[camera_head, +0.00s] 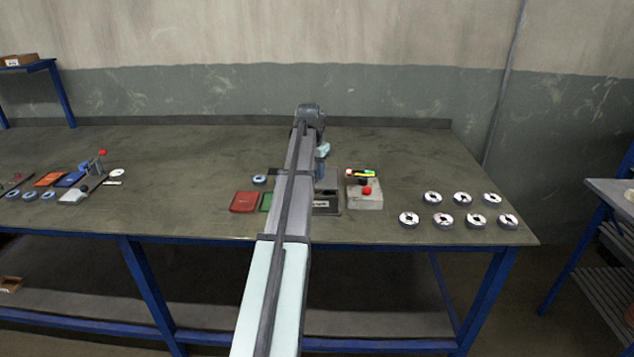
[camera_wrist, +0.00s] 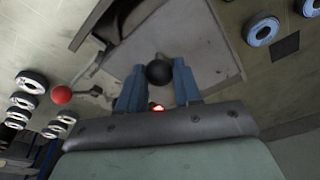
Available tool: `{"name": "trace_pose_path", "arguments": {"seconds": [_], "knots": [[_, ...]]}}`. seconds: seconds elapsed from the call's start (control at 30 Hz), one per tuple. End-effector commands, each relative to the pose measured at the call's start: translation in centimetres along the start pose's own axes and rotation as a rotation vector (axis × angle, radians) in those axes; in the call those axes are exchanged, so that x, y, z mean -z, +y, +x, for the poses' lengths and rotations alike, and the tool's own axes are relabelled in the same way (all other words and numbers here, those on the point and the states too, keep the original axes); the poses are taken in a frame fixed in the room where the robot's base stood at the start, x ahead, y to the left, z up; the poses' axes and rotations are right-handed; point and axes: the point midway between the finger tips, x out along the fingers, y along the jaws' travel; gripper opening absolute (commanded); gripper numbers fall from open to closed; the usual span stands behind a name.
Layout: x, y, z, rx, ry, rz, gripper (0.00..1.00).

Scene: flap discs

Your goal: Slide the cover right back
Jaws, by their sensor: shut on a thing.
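The cover (camera_wrist: 200,48) is a flat light-grey plate with a round black knob (camera_wrist: 160,73), seen in the wrist view. My gripper (camera_wrist: 159,80) has its two blue fingers shut on the knob, one on each side. A raised grey edge with a dark gap (camera_wrist: 108,24) lies along the cover's upper left in the wrist view. In the head view my arm hides my gripper, the knob and much of the cover; part of the grey fixture (camera_head: 326,205) shows to the right of the arm. How far the cover stands open cannot be told.
A red ball on a lever (camera_wrist: 62,94) stands beside the cover; it also shows on a grey block (camera_head: 367,190) in the head view. Several discs (camera_head: 462,199) lie at the table's right. A red tray (camera_head: 245,202) lies left of my arm.

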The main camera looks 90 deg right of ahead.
Motion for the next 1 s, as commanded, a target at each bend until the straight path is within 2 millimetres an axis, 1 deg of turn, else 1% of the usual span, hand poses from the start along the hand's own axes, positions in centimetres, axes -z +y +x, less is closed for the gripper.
{"name": "trace_pose_path", "arguments": {"seconds": [0.03,1.0], "knots": [[0.5,-0.2,0.0,0.0,0.002,0.0,0.17],[5.1,-2.9,0.9,-0.001,0.001,0.001,0.17]]}}
